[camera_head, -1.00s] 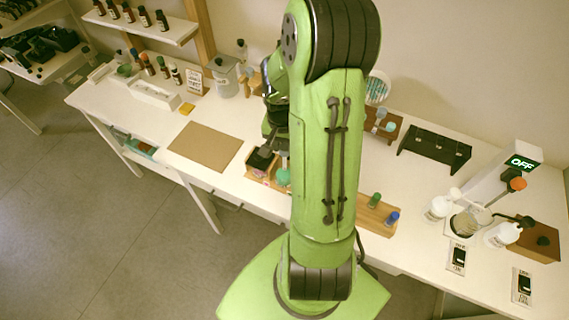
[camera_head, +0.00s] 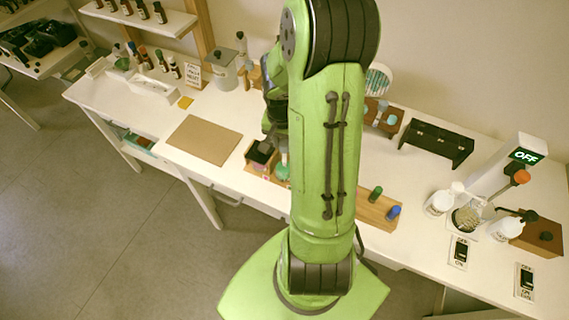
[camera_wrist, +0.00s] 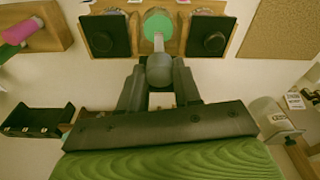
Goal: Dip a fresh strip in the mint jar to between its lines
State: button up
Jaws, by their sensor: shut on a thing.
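My gripper (camera_wrist: 160,76) is shut on a grey, round-ended holder (camera_wrist: 160,70) in the wrist view. A pale, narrow strip (camera_wrist: 158,42) runs from the holder to the round green mint jar (camera_wrist: 157,22). The strip's tip overlaps the green; I cannot tell how deep it is, and its lines are not readable. The jar sits in a wooden rack (camera_wrist: 172,52) between two dark square pieces with round knobs (camera_wrist: 105,36) (camera_wrist: 209,35). In the head view the green jar (camera_head: 282,172) shows beside my arm, which hides most of the gripper.
A brown board (camera_head: 205,140) lies left of the rack. A wooden block (camera_head: 372,208) with green and blue pegs is to the right. A black stand (camera_head: 436,143) is behind.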

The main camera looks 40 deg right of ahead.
jog(key=shift+f+b, duration=0.9)
jog(key=shift+f, duration=0.05)
dwell(0.6)
jog(key=shift+r, duration=0.1)
dwell(0.7)
jog(key=shift+r+p, duration=2.35)
jog(key=shift+r, duration=0.65)
jog(key=shift+f, duration=0.1)
